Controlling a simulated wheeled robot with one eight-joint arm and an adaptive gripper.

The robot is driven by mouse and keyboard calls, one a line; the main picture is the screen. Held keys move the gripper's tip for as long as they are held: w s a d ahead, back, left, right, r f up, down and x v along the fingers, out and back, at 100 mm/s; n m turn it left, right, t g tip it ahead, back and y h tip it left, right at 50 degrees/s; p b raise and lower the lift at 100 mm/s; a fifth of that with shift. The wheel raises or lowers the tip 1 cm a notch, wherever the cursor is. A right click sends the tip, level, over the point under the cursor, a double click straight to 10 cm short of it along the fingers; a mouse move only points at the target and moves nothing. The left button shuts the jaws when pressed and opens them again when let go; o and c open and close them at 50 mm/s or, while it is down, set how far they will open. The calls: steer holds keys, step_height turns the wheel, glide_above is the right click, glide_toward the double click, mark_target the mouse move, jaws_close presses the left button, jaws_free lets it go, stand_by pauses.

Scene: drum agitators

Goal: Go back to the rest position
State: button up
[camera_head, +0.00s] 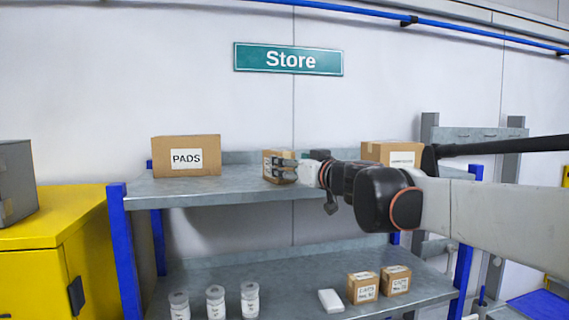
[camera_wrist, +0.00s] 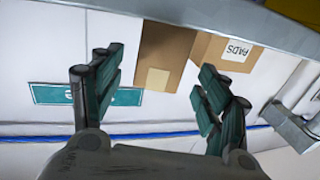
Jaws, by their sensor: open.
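My gripper (camera_head: 280,170) reaches in from the right at the upper shelf, in front of a small brown box (camera_head: 271,156) that it partly hides. In the wrist view the fingers of my gripper (camera_wrist: 157,75) are spread apart, with nothing held between them. The small brown box (camera_wrist: 165,50) shows beyond and between the fingers, upside down. I cannot tell how far the fingertips are from it.
The PADS box (camera_head: 187,156) stands left on the upper shelf (camera_head: 215,188), another carton (camera_head: 392,153) right, behind my arm. The lower shelf (camera_head: 290,272) holds white jars, a white block and two small boxes. A yellow cabinet (camera_head: 50,250) stands left. A Store sign (camera_head: 288,59) hangs above.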

steer(key=s+d+f+m+t+h+b, duration=0.1)
steer(key=s+d+f+m+h+b, duration=0.2)
steer(key=s+d+f+h+b, duration=0.25)
steer(key=s+d+f+m+t+h+b, duration=0.2)
steer(key=s+d+f+b, duration=0.2)
steer(key=d+f+b, duration=0.35)
steer(key=s+d+f+m+g+h+b, duration=0.15)
steer(key=s+d+f+b, duration=0.3)
steer(key=f, duration=0.55)
steer(key=s+d+f+m+g+h+b, duration=0.1)
steer(key=s+d+f+g+h+b, duration=0.25)
steer(key=f, duration=0.55)
steer(key=s+f+g+y+b, duration=0.1)
steer(key=s+f+b, duration=0.4)
steer(key=f, duration=0.8)
steer(key=s+a+f+n+g+y+b, duration=0.1)
steer(key=s+f+g+b, duration=0.2)
steer(key=f, duration=1)
steer(key=s+f+g+y+b, duration=0.1)
steer(key=s+f+g+b, duration=0.1)
steer(key=s+f+b, duration=0.5)
steer(key=s+f, duration=0.5)
steer(key=f, duration=0.1)
steer(key=shift+s+a, duration=0.15)
steer(key=shift+a, duration=0.1)
